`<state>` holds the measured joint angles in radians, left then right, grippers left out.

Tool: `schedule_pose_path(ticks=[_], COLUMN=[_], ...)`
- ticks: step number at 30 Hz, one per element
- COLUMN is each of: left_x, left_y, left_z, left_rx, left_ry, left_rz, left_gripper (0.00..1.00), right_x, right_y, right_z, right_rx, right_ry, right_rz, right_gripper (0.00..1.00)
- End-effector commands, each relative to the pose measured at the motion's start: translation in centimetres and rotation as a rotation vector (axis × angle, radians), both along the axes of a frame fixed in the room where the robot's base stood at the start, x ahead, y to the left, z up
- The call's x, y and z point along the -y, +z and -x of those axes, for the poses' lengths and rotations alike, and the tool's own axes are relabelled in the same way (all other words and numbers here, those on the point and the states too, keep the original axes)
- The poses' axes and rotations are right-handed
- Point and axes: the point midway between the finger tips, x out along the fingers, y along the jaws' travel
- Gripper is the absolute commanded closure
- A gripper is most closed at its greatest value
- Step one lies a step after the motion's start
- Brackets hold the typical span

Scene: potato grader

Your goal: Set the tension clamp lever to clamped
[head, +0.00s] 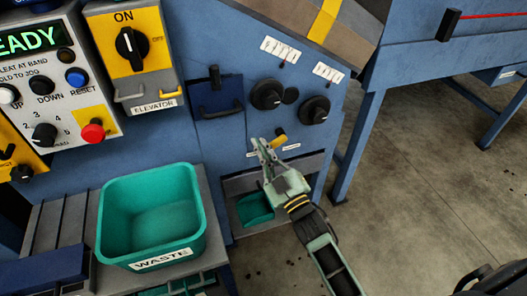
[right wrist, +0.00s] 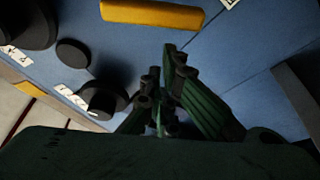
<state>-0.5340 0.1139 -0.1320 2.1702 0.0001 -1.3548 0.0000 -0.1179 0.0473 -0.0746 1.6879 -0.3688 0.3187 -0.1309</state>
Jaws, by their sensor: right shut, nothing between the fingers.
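The lever is a yellow handle (head: 279,135) on the blue machine panel, between small white labels whose words I cannot read. In the right wrist view it is a yellow bar (right wrist: 152,14) at the top, lying nearly level. My right gripper (head: 261,145) is just left of and below the lever in the head view. Its fingers are shut and empty, and they show at the centre of the right wrist view (right wrist: 163,90). A small gap shows between fingers and lever in the wrist view; I cannot tell the depth.
Two black knobs (head: 267,94) (head: 314,110) sit above the lever. A dark blue panel with a black handle (head: 221,108) is to the left. A teal waste bin (head: 198,222) stands at lower left. A recess with a teal tray (head: 254,208) lies below the gripper. Open floor is right.

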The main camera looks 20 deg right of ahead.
Motion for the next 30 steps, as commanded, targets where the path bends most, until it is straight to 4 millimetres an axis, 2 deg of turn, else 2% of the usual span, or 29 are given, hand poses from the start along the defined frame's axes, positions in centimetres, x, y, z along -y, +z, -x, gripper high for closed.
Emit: schedule_pose_path(ticks=[3,9,24,30], left_x=[0.0,0.0,0.0,0.0], left_y=[0.8,1.4,1.3,0.4], left_z=[0.1,0.1,0.0,0.3], left_rx=[0.005,0.009,0.01,-0.003], left_ry=[0.001,0.001,0.001,0.001], left_rz=[0.0,0.001,0.001,0.0], left_gripper=[0.6,0.6,0.6,0.6], right_x=[0.5,0.7,0.7,0.6], right_y=[-0.8,-1.1,-1.3,-1.5], right_z=[0.0,0.0,0.0,0.0], right_rx=[0.0,0.001,0.002,0.004], right_ry=[0.0,0.001,0.001,0.0], right_rz=[0.0,0.0,0.039,0.069], right_gripper=[1.0,1.0,1.0,1.0])
